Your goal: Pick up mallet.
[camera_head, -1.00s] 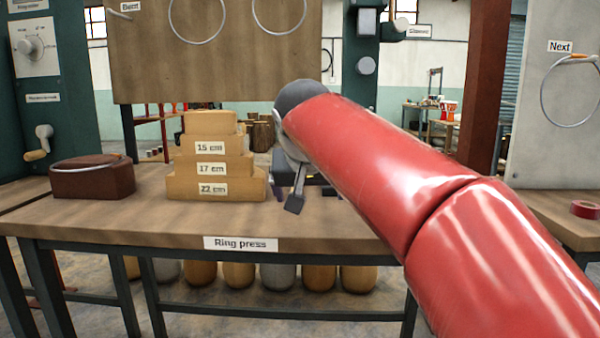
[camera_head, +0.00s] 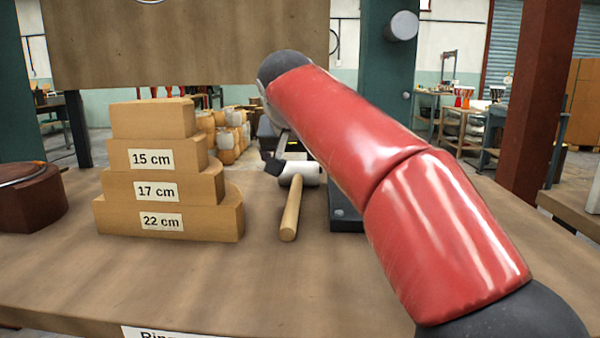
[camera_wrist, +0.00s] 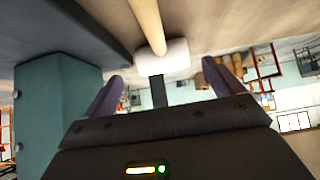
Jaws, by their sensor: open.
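The mallet lies on the wooden bench top (camera_head: 190,285) in the head view, with a pale handle (camera_head: 290,212) toward me and a white head (camera_head: 305,172) at the far end. My gripper (camera_head: 274,164) is at the mallet's head end, partly hidden behind my red arm. In the wrist view my gripper (camera_wrist: 162,72) is open, its two purple fingers apart. The white head (camera_wrist: 163,57) shows in the gap between the fingertips, and the handle (camera_wrist: 147,20) runs away from it. I cannot tell whether the fingers touch the mallet.
Stacked wooden blocks (camera_head: 165,188) labelled 15, 17 and 22 cm stand left of the mallet. A dark press base (camera_head: 346,212) and teal column (camera_head: 385,90) stand close on its right. A wooden panel (camera_head: 190,45) hangs above. The front bench area is clear.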

